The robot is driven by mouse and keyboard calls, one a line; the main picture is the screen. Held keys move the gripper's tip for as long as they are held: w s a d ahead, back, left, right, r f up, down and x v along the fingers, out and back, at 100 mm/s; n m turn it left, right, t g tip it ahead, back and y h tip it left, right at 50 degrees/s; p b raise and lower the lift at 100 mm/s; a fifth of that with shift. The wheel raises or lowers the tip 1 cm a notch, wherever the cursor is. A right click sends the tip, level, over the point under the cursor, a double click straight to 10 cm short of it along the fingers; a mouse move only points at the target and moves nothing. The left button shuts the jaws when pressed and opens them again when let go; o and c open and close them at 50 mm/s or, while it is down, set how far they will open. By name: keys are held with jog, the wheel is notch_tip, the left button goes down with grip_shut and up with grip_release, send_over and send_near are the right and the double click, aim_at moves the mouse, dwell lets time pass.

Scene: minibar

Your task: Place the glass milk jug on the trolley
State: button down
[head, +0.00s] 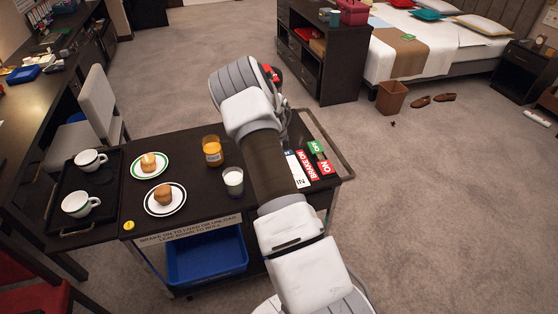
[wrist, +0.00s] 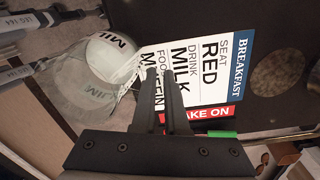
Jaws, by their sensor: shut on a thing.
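The glass milk jug (wrist: 105,60) is in the wrist view at the left, clear with a pale lettered label that reads MILK. My gripper (wrist: 165,105) is shut on the jug at its right side, likely at the handle; the exact contact is hard to make out. The trolley (head: 187,160) is a dark-topped cart in the head view, and its top also shows in the wrist view (wrist: 235,22). The jug is over or beside the trolley's right part; whether it touches the top cannot be told. In the head view my arm mostly hides gripper and jug.
On the trolley stand a juice glass (head: 212,152), a milk glass (head: 233,182), two muffin plates (head: 150,165) and a black tray (head: 70,225) with cups. A breakfast card (wrist: 205,65) reads RED, MILK, MUFFIN. A red brake label (head: 308,165) is at the right.

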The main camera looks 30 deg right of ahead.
jog(key=s+a+f+n, duration=0.2)
jog(key=s+a+n, duration=0.5)
jog(key=a+n, duration=0.5)
jog(key=s+a+f+n, duration=0.2)
jog(key=s+a+n, duration=0.5)
jog(key=a+n, duration=0.5)
jog(key=shift+a+h, duration=0.4)
jog(key=shift+a, duration=0.7)
jog(key=shift+d, duration=0.1)
